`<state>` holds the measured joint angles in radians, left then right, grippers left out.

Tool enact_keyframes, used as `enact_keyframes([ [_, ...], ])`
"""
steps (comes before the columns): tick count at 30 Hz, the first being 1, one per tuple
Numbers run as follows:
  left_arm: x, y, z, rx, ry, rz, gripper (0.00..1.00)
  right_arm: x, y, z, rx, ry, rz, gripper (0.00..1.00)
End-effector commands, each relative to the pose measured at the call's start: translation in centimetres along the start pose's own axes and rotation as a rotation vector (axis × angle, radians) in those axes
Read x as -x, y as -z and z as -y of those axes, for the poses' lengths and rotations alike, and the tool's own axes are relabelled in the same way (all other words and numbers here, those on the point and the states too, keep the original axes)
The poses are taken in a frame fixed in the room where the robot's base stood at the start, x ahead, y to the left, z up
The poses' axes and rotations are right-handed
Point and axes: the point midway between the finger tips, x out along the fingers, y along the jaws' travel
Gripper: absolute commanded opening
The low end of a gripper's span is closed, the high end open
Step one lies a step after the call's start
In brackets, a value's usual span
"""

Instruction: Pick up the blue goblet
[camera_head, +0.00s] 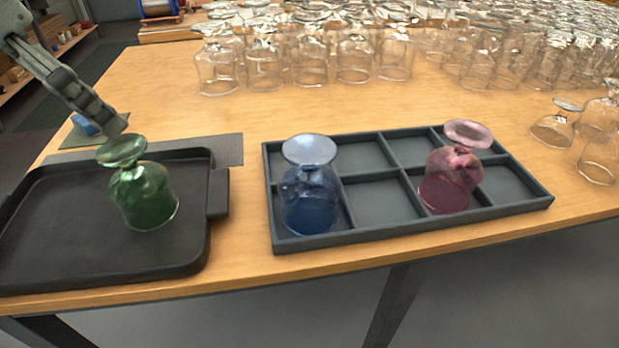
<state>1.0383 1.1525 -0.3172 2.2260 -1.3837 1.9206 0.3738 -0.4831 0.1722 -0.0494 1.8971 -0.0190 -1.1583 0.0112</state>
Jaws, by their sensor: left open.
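The blue goblet (309,200) stands upside down, its foot on top, in the front-left compartment of a dark divided tray (420,229). A pink goblet (450,182) stands upside down in the same tray, farther right. A green goblet (146,196) stands upside down on the black tray (60,215) at the left. My left gripper (112,124) is at the upper left, just above and behind the green goblet's foot in the picture. It is open, far left of the blue goblet. My right gripper is not in view.
Many clear upside-down glasses (310,62) fill the back of the wooden table (225,125). Several more clear glasses (551,129) stand at the right edge. A small blue object (84,125) lies on a green mat at the left. The table between the two trays is clear.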

Motion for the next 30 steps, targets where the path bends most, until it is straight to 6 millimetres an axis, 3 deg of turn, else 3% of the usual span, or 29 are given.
enact_keyframes([
  [7,-4.3,-9.0,9.6,-0.398,0.216,-0.081,0.96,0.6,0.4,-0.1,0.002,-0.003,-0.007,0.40],
  [9,-5.5,-10.8,12.6,-0.521,0.233,-0.136,0.96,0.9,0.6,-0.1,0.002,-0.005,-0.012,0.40],
  [13,-7.7,-12.8,16.6,-0.693,0.209,-0.250,0.96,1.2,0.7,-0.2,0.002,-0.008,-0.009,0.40],
  [19,-9.8,-13.8,18.6,-0.808,0.144,-0.363,0.96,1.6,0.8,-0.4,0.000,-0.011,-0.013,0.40],
  [30,-13.1,-12.5,18.5,-0.821,0.134,-0.383,0.96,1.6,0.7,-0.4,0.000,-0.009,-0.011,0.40],
])
